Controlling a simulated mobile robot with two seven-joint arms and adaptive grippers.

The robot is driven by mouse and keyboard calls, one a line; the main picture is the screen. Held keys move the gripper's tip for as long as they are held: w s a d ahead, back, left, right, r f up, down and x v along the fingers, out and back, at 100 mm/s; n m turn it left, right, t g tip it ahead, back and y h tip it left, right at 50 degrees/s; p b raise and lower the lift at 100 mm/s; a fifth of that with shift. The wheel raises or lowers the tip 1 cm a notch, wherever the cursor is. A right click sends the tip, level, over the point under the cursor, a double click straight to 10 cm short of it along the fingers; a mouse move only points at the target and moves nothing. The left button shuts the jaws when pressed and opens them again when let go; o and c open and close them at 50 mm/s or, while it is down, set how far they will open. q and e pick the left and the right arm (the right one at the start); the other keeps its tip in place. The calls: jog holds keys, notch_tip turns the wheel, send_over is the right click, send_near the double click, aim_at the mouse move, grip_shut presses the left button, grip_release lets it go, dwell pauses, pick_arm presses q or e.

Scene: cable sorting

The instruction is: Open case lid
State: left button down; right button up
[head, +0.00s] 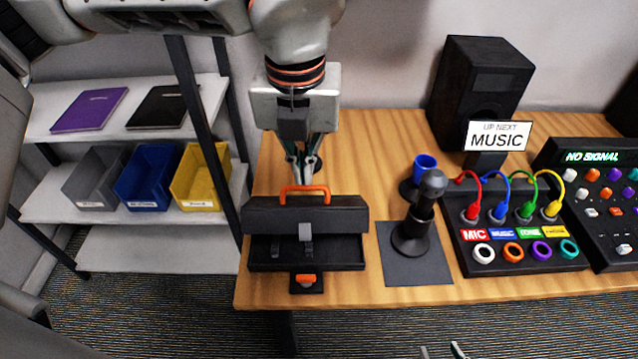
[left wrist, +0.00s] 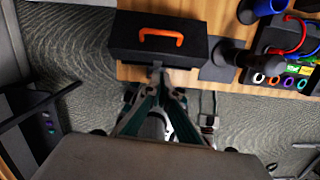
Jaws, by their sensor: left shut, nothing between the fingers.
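The black case (head: 350,218) stands near the table's left front corner, and it also shows in the left wrist view (left wrist: 130,35). Its orange handle (head: 318,188) is on the lid. I cannot tell from these views how far the lid is raised. My left gripper (head: 303,178) points down at the handle, shut and empty; whether it touches the case is unclear. My right gripper (head: 441,351) shows only its tips at the bottom edge, spread apart.
A black microphone on a stand (head: 412,235) is just right of the case, on a dark mat (head: 440,269). Farther right are a cable panel (head: 520,262) and a mixer (head: 612,232). A speaker (head: 470,95) stands behind. Shelves with bins (head: 147,176) are left.

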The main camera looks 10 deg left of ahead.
pick_arm(q)
jog(key=n, duration=0.1)
send_over(306, 205)
jog(key=s, duration=0.4)
jog(key=f, duration=0.6)
jog(key=d+f, duration=0.1)
jog(key=f, duration=0.2)
jog(key=shift+w+f+b, duration=0.25)
jog(key=shift+b, duration=0.1)
jog(key=w, duration=0.2)
jog(key=w+a, duration=0.1)
jog(key=shift+f, duration=0.35)
jog(key=shift+w+a, duration=0.1)
jog(key=shift+w, duration=0.45)
